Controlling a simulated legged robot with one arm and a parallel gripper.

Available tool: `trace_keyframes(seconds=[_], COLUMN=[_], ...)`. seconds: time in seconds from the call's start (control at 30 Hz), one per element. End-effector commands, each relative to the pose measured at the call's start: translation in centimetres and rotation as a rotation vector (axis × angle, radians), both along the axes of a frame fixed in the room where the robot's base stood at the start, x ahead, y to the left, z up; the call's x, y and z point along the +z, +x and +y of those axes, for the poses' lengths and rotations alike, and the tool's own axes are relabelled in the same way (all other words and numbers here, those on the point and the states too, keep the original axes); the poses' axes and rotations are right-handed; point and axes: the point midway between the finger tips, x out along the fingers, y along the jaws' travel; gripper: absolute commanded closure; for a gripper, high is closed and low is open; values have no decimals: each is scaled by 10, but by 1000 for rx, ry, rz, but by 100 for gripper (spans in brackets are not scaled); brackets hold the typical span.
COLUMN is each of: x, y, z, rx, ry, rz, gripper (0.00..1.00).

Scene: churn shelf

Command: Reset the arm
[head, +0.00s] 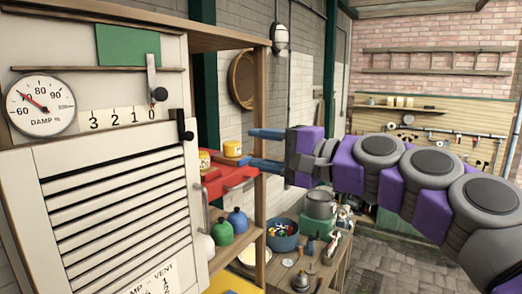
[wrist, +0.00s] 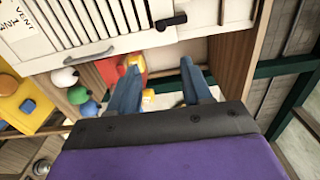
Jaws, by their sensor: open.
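My arm is purple and grey and reaches in from the right in the head view. My gripper (head: 255,148) has two blue fingers that stand apart and point left at the shelf. In the wrist view my gripper (wrist: 160,68) shows a wide gap with nothing clamped in it. A yellow jar (head: 232,149) stands on the red shelf piece (head: 230,178), just beyond the fingertips. A second yellow jar (head: 204,160) is farther left, partly hidden by the cabinet. In the wrist view, yellow jars (wrist: 148,96) show near the left finger.
A white louvred door (head: 120,190) with a damp gauge (head: 40,104) is close on the left. The wooden shelf post (head: 262,215) stands near the fingers. Paved floor (head: 385,262) lies open beyond.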

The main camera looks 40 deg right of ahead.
Motion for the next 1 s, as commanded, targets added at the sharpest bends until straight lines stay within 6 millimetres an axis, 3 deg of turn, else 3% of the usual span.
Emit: trace_keyframes(seconds=[0.3, 0.37, 0.47, 0.57, 0.73, 0.9, 1.0], x=[-3, -12, -42, -88, -186, -291, -353], y=[1, 3, 10, 15, 9, -17, -41], z=[4, 12, 43, 86, 156, 205, 224], rx=[6, 22, 76, 159, 319, 487, 584], ry=[-7, -27, -97, -207, -421, -634, -759], rz=[5, 18, 66, 139, 280, 429, 517], gripper=[51, 51, 51, 51, 51, 51, 51])
